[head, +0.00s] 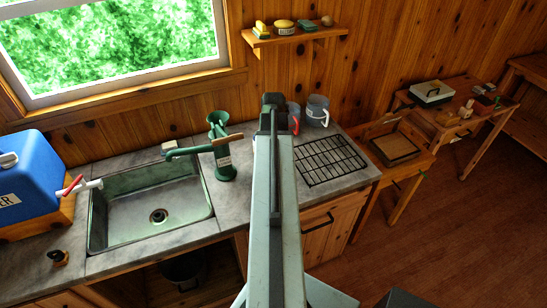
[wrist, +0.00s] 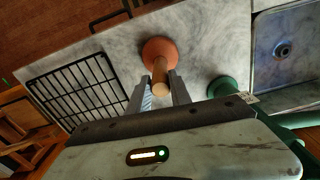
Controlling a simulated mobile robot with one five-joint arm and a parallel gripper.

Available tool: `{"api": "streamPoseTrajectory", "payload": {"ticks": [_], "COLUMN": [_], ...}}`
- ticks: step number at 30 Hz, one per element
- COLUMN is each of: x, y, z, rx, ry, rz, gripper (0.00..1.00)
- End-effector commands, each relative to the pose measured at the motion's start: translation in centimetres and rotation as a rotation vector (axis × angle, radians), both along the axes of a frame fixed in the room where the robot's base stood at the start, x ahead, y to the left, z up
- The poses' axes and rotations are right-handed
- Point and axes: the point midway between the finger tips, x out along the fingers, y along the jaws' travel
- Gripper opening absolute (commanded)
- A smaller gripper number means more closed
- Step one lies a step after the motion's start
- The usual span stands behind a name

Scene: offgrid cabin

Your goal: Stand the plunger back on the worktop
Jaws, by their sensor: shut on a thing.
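The plunger shows in the wrist view, with an orange-red rubber cup (wrist: 160,49) and a short wooden handle (wrist: 160,78). My gripper (wrist: 159,82) is shut on the handle, one finger on either side. The cup faces down toward the grey worktop (wrist: 205,42) and the handle end points at the camera, so it looks close to upright. I cannot tell whether the cup touches the worktop. In the head view my arm hides the plunger and the gripper; the worktop (head: 235,200) shows on both sides.
A green hand pump (head: 222,150) stands beside the metal sink (head: 150,200). A black rack (head: 330,160) lies to the right, with a grey mug (head: 318,110) behind it. A blue container (head: 30,175) is at far left. Bare worktop surrounds the plunger in the wrist view.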

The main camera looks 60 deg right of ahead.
Motion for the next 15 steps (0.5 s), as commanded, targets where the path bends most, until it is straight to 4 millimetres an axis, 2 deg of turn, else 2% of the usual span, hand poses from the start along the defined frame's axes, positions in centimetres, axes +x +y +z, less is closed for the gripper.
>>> {"api": "streamPoseTrajectory", "payload": {"ticks": [7,8,10,15], "x": [0.0,0.0,0.01,0.0], "y": [0.0,0.0,0.01,0.0], "z": [-0.38,-0.33,-0.3,-0.3], "rx": [0.0,0.0,0.0,0.0], "ry": [0.0,0.0,0.0,0.0], "rz": [0.0,0.0,0.0,0.0], "gripper": [0.0,0.3,0.5,0.5]}}
